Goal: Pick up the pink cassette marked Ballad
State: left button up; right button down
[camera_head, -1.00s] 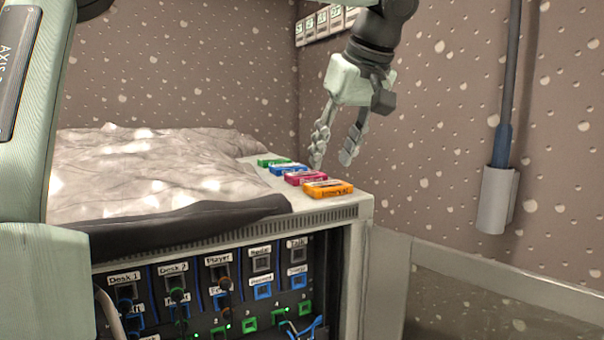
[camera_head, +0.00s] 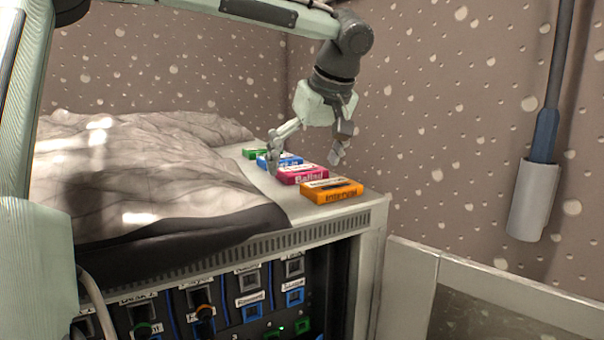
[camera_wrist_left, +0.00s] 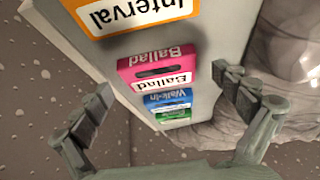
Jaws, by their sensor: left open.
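The pink cassette marked Ballad (camera_head: 303,175) lies flat on the rack's top (camera_head: 277,192), in a row between the orange and blue cassettes. My left gripper (camera_head: 306,166) is open and empty, pointing down above the row. Its fingers also show in the left wrist view (camera_wrist_left: 165,90), one on each side of the row. I cannot see that they touch any cassette. My right gripper is not in view.
The orange Interval cassette (camera_head: 332,190) lies in front of the pink one. The blue Walk-In cassette (camera_head: 280,160) and a green cassette (camera_head: 256,153) lie behind. A crumpled grey cloth (camera_head: 140,170) covers the rack's left side. A wall-mounted grey holder (camera_head: 533,200) stands at right.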

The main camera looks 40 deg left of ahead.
pick_arm(q)
jog(key=c, duration=1.3)
jog(key=shift+o, duration=0.2)
